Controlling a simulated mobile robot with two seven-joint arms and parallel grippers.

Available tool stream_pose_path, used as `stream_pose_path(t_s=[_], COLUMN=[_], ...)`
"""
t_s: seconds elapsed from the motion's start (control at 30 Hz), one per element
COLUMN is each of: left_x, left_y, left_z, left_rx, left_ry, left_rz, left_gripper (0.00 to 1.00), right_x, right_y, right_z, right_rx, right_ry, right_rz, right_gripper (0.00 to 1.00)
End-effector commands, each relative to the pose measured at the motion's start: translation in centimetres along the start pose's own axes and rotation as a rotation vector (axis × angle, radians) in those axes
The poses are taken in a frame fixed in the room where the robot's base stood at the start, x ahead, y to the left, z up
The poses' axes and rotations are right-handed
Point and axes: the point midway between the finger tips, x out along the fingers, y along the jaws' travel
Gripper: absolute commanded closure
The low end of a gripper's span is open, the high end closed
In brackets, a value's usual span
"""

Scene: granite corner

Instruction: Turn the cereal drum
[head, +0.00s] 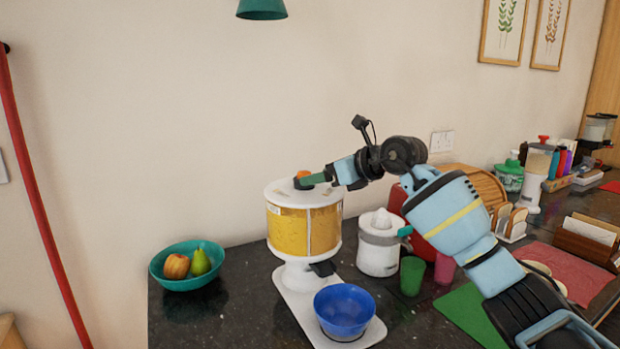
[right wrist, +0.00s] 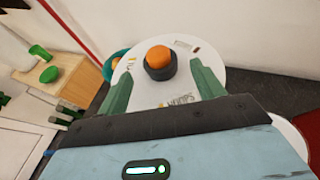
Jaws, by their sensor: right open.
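The cereal drum (head: 304,225) stands upright on a white stand, with golden cereal behind its clear wall. Its white lid also shows in the right wrist view (right wrist: 215,76). An orange knob (right wrist: 159,57) on a dark collar rises from the lid; its top shows in the head view (head: 302,173). My right gripper (head: 306,181) is open just over the lid. In the right wrist view, its green fingers (right wrist: 160,73) stand apart on either side of the knob, with visible gaps to it. In the head view, the fingers partly hide the knob. My left gripper is not in view.
A blue bowl (head: 343,308) sits on the stand's base under the spout. A white juicer (head: 379,246), a green cup (head: 412,275) and a red toaster-like thing stand to the right. A teal fruit bowl (head: 187,281) is at left. Dark counter between is free.

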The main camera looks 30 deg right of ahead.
Motion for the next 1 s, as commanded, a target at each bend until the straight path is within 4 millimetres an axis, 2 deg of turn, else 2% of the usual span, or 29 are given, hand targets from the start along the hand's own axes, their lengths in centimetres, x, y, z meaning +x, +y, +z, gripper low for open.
stream_pose_path(t_s=[0.1, 0.3, 0.7, 1.0], left_x=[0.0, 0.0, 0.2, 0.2], left_y=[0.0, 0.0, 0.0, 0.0], left_z=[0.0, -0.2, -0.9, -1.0], left_rx=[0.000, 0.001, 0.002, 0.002], left_ry=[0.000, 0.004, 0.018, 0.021], left_rz=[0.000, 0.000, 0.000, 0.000], left_gripper=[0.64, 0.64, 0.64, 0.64], right_x=[1.8, 3.6, 4.1, 4.1], right_y=[0.1, 0.0, 0.0, 0.0], right_z=[0.1, 0.0, 0.0, 0.0], right_rx=[0.001, 0.000, -0.001, -0.001], right_ry=[0.001, 0.001, 0.001, 0.001], right_rz=[0.001, 0.000, -0.001, -0.001], right_gripper=[0.33, 0.33, 0.34, 0.73])
